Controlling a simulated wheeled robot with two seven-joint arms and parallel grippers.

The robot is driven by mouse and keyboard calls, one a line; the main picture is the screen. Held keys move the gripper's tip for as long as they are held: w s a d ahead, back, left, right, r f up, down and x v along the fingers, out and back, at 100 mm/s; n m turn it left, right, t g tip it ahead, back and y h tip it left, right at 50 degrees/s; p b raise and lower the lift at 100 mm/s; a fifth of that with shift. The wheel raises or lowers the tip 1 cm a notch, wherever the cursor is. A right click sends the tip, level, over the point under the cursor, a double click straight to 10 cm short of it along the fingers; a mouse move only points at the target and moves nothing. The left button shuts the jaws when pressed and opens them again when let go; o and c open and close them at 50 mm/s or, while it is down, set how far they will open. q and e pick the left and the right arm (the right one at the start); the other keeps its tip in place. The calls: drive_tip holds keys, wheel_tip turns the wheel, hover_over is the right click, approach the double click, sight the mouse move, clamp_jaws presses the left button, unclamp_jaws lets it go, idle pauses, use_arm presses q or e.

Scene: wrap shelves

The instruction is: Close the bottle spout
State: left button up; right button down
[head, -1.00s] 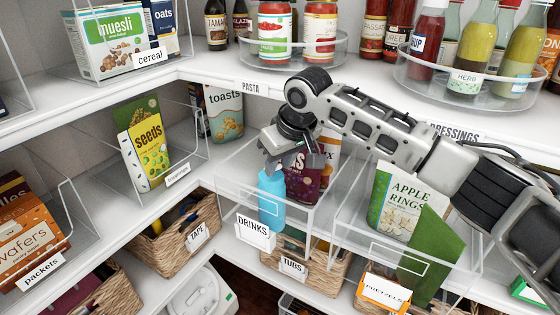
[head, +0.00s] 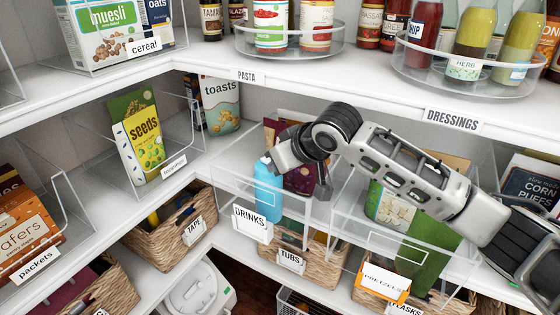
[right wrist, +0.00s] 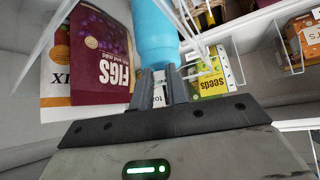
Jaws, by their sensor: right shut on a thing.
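The blue bottle (head: 268,192) stands in the clear bin marked DRINKS, on the middle shelf in the head view. It also shows in the right wrist view (right wrist: 154,35). My right gripper (head: 270,162) is at the bottle's top. In the right wrist view its fingers (right wrist: 164,74) are shut on the bottle's top end. The spout is hidden by the fingers, so I cannot tell its angle. My left gripper is not in view.
A purple FIGS packet (right wrist: 101,45) stands beside the bottle. The clear bin's walls and DRINKS label (head: 252,222) are close in front. Baskets (head: 172,235) sit below. The upper shelf with the DRESSINGS label (head: 453,120) runs above my arm.

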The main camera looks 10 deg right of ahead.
drive_tip(key=c, duration=1.4)
unclamp_jaws()
drive_tip(key=shift+o, duration=0.2)
drive_tip(key=b+v, duration=0.1)
drive_tip(key=v, duration=1.5)
